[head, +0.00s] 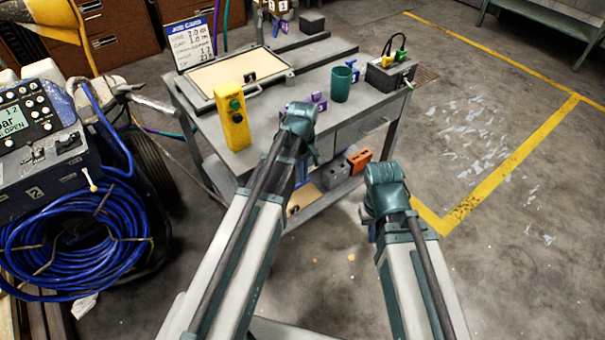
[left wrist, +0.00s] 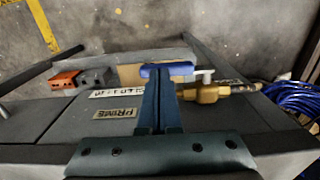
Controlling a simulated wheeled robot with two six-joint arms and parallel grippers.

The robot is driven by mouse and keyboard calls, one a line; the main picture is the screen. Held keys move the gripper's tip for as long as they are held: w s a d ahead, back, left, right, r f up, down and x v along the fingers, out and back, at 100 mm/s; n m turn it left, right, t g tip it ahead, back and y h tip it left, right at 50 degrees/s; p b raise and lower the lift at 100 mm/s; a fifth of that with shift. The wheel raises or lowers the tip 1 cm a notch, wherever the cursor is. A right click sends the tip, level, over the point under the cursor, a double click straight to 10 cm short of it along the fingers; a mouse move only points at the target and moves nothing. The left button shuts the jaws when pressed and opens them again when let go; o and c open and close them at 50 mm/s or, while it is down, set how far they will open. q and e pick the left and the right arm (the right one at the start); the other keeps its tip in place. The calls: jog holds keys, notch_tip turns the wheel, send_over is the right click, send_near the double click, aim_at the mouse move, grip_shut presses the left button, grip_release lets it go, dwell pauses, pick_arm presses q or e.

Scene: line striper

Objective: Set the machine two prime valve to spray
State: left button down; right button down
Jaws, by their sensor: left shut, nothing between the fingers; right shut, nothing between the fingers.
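Machine two (head: 32,160), a dark console marked 2, stands at the left of the head view. Its display (head: 22,115) reads "bar" and "OPEN". My left gripper (head: 300,122) is over the cart's front edge, well right of the machine. In the left wrist view its fingers (left wrist: 161,95) are shut, over a blue bar-shaped piece (left wrist: 168,69). My right gripper (head: 373,232) is shut, pointing down, right of the cart.
The grey cart (head: 285,150) carries a yellow button box (head: 232,117), a green cup (head: 341,84) and a dark box with coloured plugs (head: 390,73). An orange brick (head: 359,160) is on its lower shelf. Blue hose (head: 75,245) is coiled on machine two. Floor at right is clear.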

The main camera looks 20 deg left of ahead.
aim_at(306, 183)
pick_arm(q)
jog(key=shift+f, duration=0.1)
jog(key=shift+w+d+f+b, duration=0.15)
jog(key=shift+w+f+b, duration=0.05)
jog(key=shift+f+b, duration=0.45)
jog(key=shift+w+d+f+b, duration=0.15)
jog(key=shift+w+f+b, duration=0.05)
jog(key=shift+f+b, duration=0.35)
notch_tip(306, 183, down, 2)
jog(key=b, duration=0.2)
jog(key=shift+f+b, duration=0.2)
jog(key=shift+b, duration=0.1)
jog(key=s+a+f+g+y+b, duration=0.2)
jog(key=s+f+g+b, duration=0.1)
jog(key=f+b, duration=0.3)
jog(key=shift+a+g+y+b, duration=0.15)
jog(key=shift+g+y+b, duration=0.2)
jog(key=shift+b, duration=0.5)
